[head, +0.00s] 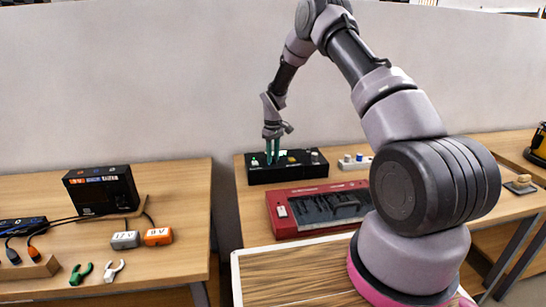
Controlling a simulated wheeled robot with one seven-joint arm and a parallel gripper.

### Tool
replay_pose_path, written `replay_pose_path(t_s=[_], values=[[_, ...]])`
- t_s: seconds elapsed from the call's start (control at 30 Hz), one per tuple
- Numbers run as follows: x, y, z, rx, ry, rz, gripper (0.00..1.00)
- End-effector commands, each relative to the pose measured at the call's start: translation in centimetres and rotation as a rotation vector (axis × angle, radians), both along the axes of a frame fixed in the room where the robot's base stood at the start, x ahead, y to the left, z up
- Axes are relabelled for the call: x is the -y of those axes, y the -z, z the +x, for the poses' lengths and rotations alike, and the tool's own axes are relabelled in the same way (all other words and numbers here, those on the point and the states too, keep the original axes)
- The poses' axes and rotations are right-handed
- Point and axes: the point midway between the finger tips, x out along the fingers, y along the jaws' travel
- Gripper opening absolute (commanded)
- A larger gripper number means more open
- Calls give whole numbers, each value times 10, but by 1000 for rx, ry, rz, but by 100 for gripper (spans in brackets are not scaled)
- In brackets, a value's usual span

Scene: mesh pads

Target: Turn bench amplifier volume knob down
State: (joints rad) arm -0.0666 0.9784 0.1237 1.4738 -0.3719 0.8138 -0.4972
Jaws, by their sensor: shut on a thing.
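A low black box with small controls on its top, which looks like the bench amplifier (288,178), stands against the wall at the back of the middle table. My gripper (272,158) points straight down over its left part. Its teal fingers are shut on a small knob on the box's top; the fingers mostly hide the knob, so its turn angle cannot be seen. A green light (255,162) shows to the left of the fingers. A yellowish control and a grey knob (314,157) sit to their right.
A red device (283,220) with a dark window lies in front of the amplifier. A white strip with blue and red knobs (356,160) is to the right. The left table holds a black power box (101,190), adapters, cables and clamps.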

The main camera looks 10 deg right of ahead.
Motion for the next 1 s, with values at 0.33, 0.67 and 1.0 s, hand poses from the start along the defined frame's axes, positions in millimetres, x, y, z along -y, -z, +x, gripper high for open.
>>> replay_pose_path(t_s=[0.33, 0.67, 1.0], values=[[0, -1, 1, 4, -168, 0, 0], [0, -1, 1, 4, -209, 0, 0], [0, -1, 1, 4, -209, 0, 49]])
